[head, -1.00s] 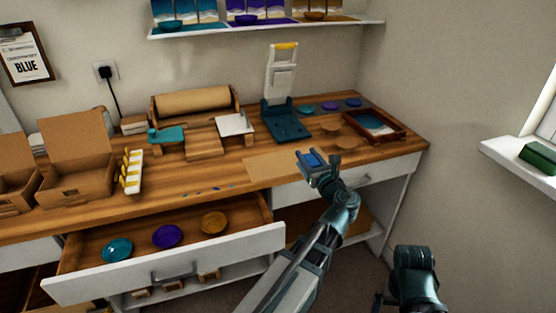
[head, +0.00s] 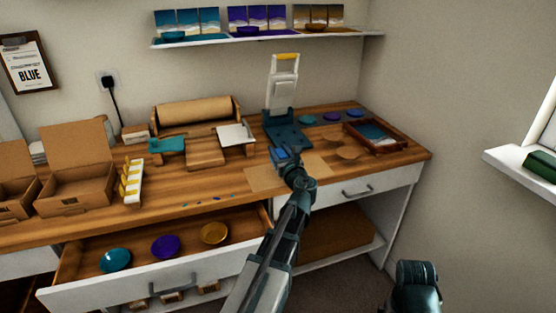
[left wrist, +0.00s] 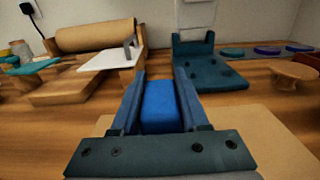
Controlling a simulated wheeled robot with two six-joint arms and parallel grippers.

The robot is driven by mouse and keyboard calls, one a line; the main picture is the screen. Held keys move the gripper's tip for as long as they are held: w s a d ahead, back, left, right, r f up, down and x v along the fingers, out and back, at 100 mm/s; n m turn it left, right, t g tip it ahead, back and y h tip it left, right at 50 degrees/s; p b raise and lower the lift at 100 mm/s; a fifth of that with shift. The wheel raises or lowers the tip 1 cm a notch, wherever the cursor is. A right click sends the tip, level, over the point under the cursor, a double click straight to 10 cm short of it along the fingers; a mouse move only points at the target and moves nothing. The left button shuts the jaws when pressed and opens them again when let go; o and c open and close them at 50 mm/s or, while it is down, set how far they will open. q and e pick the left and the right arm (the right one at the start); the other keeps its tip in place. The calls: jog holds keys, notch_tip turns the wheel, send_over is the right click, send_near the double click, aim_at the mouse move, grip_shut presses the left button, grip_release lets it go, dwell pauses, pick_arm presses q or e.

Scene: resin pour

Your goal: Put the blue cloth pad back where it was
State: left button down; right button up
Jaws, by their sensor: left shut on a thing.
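The blue cloth pad (left wrist: 160,106) is between the two fingers of my left gripper (left wrist: 160,98), which is shut on it. In the head view my left gripper (head: 283,155) holds the pad over the workbench (head: 105,216), above the back-left part of a brown sheet and just in front of the dark teal press-like stand (head: 286,132). The wrist view shows the stand ahead and to the right of the pad. I cannot tell how high the pad is above the bench. Only a link of my right arm shows at the lower right; its gripper is out of view.
A brown sheet (head: 315,166) lies on the bench. A white plate on a wooden block (head: 236,134) and a paper roll (head: 195,113) stand to the left. A framed tray (head: 377,135) lies to the right. An open drawer (head: 130,284) with three coloured dishes juts out in front.

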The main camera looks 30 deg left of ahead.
pick_arm(q)
jog(key=shift+a+f+b, duration=0.15)
jog(key=shift+f+b, duration=1.6)
jog(key=shift+f, duration=0.05)
jog(key=shift+f, duration=0.15)
jog(key=shift+c, duration=2.1)
grip_release()
jog(key=shift+r, duration=0.3)
jog(key=v, duration=1.2)
jog(key=shift+w+f, duration=0.1)
jog(key=shift+f, duration=0.05)
